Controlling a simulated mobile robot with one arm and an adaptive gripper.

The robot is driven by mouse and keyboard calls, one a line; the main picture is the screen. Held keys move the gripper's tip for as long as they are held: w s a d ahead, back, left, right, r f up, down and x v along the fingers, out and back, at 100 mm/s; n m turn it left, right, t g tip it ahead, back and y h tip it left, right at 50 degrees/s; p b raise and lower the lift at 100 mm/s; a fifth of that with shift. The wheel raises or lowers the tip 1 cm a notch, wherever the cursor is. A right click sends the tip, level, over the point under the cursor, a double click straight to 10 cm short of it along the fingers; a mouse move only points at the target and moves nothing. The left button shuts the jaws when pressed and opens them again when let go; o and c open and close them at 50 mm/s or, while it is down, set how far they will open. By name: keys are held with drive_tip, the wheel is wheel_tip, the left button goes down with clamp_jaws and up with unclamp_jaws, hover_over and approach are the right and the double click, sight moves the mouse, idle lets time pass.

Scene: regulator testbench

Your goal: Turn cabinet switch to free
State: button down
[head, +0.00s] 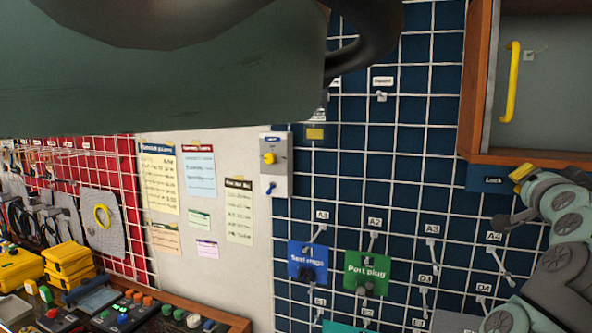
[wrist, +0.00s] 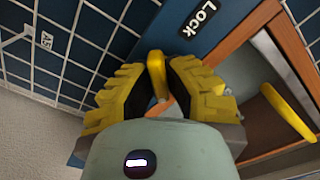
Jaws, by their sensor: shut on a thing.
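The cabinet switch is a yellow knob (wrist: 156,66) beside the white word "Lock" on a blue plate (wrist: 205,30). In the wrist view my gripper (wrist: 159,86) has its yellow ribbed fingers on both sides of the knob, shut on it. In the head view the blue Lock plate (head: 487,179) sits just under the cabinet (head: 484,80). My gripper (head: 520,178) reaches the plate's right part from the lower right. My gripper hides much of the knob there, and its exact turn angle is hard to tell.
The cabinet has a wooden frame and a yellow handle (head: 513,82). A blue pegboard grid with hooks, a blue tag (head: 308,262) and a green tag (head: 366,273) lies left of my arm. A grey switch box (head: 275,165) with a yellow knob hangs farther left. A cluttered bench stands lower left.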

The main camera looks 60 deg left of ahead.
drive_tip(key=shift+f, duration=0.1)
idle(0.3)
drive_tip(key=c, duration=1)
unclamp_jaws()
drive_tip(key=shift+d, duration=0.1)
drive_tip(key=v, duration=0.7)
drive_tip(key=shift+s, duration=0.2)
